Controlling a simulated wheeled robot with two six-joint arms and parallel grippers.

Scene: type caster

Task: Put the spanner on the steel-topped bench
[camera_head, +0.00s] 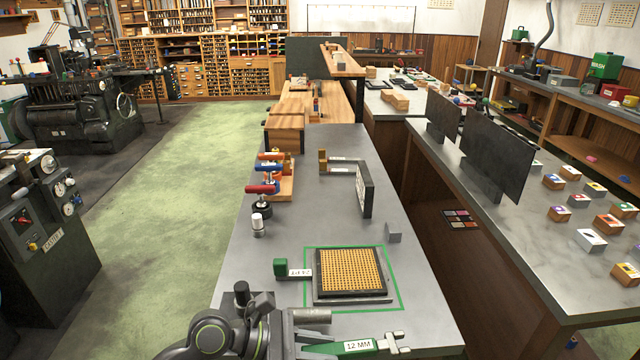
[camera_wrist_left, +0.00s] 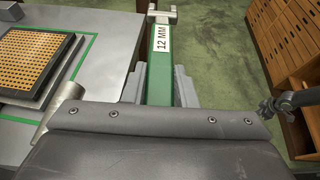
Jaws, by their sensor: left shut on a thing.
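The spanner (camera_head: 360,346) has a green handle, a white "12 MM" label and a pale metal jaw end. My left gripper (camera_head: 304,340) is shut on it at the bottom of the head view, and its jaw end points right. In the left wrist view the spanner (camera_wrist_left: 161,62) stretches away from my gripper fingers (camera_wrist_left: 158,88), with green floor behind it. The grey steel-topped bench (camera_head: 330,222) runs away from me up the middle of the head view. The spanner overlaps its near end; the height gap is hard to judge. My right gripper is not in view.
On the bench, a yellow gridded block (camera_head: 349,272) sits inside a green outline, beside a green-handled tool (camera_head: 281,269). Red and blue clamps (camera_head: 264,178) and a dark upright plate (camera_head: 364,189) stand farther back. Bare top shows between them.

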